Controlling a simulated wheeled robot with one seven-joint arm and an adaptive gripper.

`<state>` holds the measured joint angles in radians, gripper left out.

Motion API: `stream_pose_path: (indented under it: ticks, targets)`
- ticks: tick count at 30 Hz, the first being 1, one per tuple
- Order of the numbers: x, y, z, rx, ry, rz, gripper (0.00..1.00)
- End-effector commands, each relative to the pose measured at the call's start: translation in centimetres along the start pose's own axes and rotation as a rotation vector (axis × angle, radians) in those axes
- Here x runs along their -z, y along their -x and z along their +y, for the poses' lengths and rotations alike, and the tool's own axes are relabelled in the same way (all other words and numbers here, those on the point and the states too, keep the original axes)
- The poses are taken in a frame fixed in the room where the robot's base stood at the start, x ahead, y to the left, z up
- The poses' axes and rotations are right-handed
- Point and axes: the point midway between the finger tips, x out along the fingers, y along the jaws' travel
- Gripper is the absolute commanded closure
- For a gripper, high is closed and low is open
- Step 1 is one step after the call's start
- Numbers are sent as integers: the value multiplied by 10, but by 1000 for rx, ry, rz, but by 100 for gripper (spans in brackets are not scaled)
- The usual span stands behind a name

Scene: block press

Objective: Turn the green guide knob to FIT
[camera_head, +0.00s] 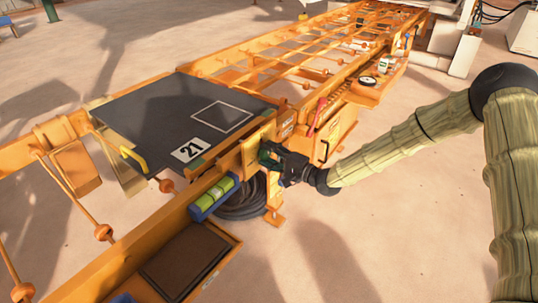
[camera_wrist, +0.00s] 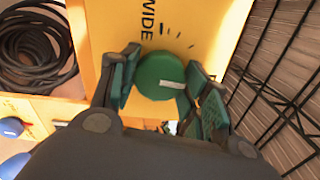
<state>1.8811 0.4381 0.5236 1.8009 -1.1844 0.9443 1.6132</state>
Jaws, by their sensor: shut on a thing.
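The green guide knob (camera_wrist: 160,77) sits on a yellow panel (camera_wrist: 200,22) in the wrist view, with a white pointer line on its face. The line points to the right in the picture. The word WIDE and several tick marks are printed on the panel above the knob; I cannot see a FIT mark. My gripper (camera_wrist: 158,90) has its green-padded fingers on both sides of the knob and is shut on it. In the head view my gripper (camera_head: 268,156) reaches the yellow panel (camera_head: 257,142) on the orange frame's side; the knob is mostly hidden there.
A dark plate (camera_head: 165,105) marked 21 lies on the orange frame, left of the gripper. A coiled black hose (camera_head: 240,203) lies below. A green-and-blue block (camera_head: 213,197) and an orange tray (camera_head: 230,243) are nearer.

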Motion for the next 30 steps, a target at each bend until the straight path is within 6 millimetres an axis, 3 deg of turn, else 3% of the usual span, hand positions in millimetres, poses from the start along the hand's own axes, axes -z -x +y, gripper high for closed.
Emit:
stream_pose_path:
  ticks: [1,2,6,19,30]
  targets:
    - [2,0,0,0,1,3,77]
    - [2,0,0,1,1,3,52]
    - [1,0,0,0,1,2,31]
    - [0,6,0,0,1,1,31]
    - [1,66,-1,1,1,2,31]
